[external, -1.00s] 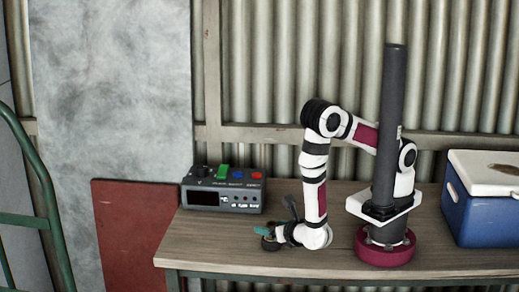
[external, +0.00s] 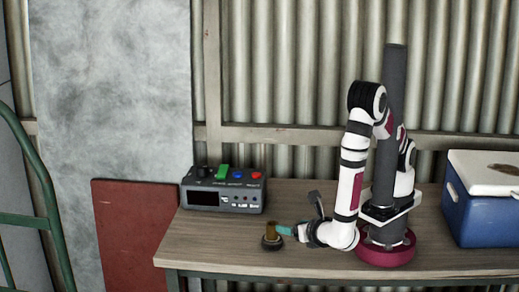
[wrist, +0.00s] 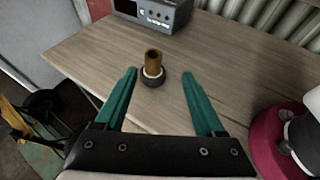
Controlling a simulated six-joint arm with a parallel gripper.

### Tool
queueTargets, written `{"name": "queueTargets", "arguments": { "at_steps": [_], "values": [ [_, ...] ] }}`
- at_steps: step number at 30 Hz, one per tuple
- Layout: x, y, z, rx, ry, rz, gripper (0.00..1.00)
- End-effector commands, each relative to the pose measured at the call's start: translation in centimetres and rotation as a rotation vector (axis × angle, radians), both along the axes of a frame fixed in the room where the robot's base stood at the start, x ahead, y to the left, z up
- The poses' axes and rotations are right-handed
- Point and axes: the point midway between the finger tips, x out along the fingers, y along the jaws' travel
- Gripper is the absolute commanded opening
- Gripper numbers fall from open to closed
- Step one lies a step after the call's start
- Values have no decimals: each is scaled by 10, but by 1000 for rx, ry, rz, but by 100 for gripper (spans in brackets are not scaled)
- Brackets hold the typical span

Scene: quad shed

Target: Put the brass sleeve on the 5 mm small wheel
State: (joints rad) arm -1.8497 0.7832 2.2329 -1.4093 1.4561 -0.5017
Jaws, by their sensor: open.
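The brass sleeve (wrist: 153,60) stands upright on top of the small dark wheel (wrist: 152,80), which has a pale ring around the sleeve's foot. In the external view the sleeve (external: 271,230) and the wheel (external: 271,243) are near the table's front left. My gripper (wrist: 158,72) is open and empty, its two teal fingers spread apart. In the external view my gripper (external: 285,231) is low over the table, just right of the sleeve. In the wrist view a gap shows between each finger and the sleeve. How deep the sleeve sits on the wheel is hidden.
A grey control box (external: 223,190) with coloured buttons stands behind on the wooden table (external: 205,240). A blue and white cooler (external: 485,200) is at the right, beyond my base. A green metal frame (external: 30,150) is off the table at left.

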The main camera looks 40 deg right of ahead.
Motion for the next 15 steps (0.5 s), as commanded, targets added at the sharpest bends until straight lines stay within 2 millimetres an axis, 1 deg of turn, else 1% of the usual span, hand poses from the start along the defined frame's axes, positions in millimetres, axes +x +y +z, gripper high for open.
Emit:
{"name": "queueTargets", "arguments": {
  "at_steps": [2,3,4,5,6,8,9,10,11,12,15],
  "values": [
    [22,-24,16,96,20,-216,71],
    [34,-44,27,173,31,-388,71],
    [42,-62,36,239,37,-537,71],
    [48,-81,44,311,38,-695,71],
    [52,-107,55,410,33,-910,71],
    [49,-142,69,570,10,-1245,71],
    [43,-162,77,685,-16,-1477,71],
    [38,-175,83,778,-42,-1654,71],
    [31,-185,89,875,-73,-1827,71],
    [23,-194,96,1006,-123,-2050,71],
    [10,-201,112,1316,-256,-2500,71]
  ]
}}
